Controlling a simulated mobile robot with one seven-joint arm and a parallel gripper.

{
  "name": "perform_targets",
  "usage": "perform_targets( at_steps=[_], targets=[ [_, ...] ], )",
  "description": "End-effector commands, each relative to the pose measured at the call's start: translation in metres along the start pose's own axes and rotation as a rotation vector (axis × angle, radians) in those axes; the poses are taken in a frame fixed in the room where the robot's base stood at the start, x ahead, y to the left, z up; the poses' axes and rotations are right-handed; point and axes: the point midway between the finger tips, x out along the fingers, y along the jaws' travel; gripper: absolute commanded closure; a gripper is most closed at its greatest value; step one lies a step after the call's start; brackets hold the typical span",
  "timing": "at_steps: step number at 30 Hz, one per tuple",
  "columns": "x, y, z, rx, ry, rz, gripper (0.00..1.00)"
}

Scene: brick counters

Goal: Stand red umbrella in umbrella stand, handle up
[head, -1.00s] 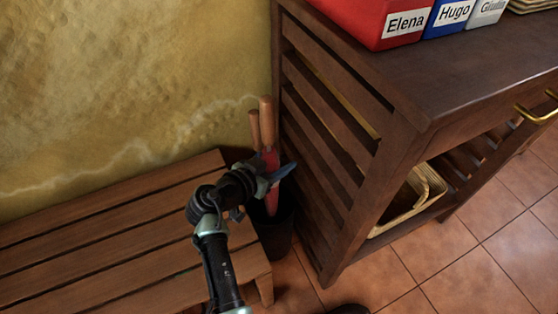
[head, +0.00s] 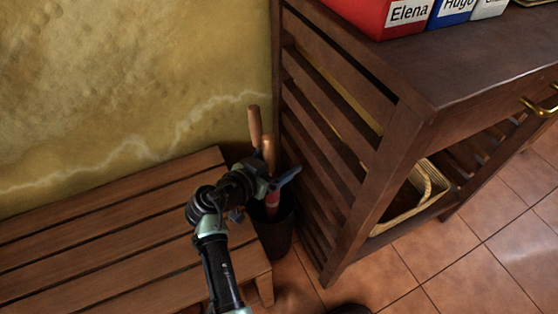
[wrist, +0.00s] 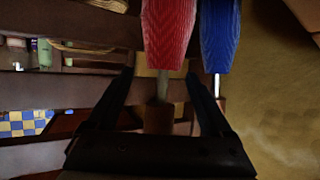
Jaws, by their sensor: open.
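The red umbrella (head: 272,198) stands in the dark umbrella stand (head: 273,236), its wooden handle up and its lower part hidden inside. A second umbrella with a wooden handle (head: 254,126) stands beside it; in the wrist view it is blue (wrist: 219,36). My gripper (head: 285,180) is at the red umbrella, above the stand's rim. In the wrist view the red umbrella (wrist: 168,36) hangs in from the top, its handle running between the spread fingers of my gripper (wrist: 160,82), with visible gaps on both sides.
A slatted wooden bench (head: 110,225) lies left of the stand. A dark wooden console (head: 350,150) with slatted sides stands close on the right, with named boxes (head: 400,14) on top and a basket (head: 415,200) on its lower shelf. The wall is behind.

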Motion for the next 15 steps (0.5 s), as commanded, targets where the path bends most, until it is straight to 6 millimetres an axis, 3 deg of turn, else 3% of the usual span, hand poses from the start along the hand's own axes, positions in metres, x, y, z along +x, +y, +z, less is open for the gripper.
perform_targets(
  at_steps=[5, 15],
  targets=[
    [-0.013, -0.001, -0.002, -0.002, 0.0, -0.001, 0.15],
    [-0.086, -0.001, -0.004, -0.002, 0.001, -0.005, 0.15]
  ],
)
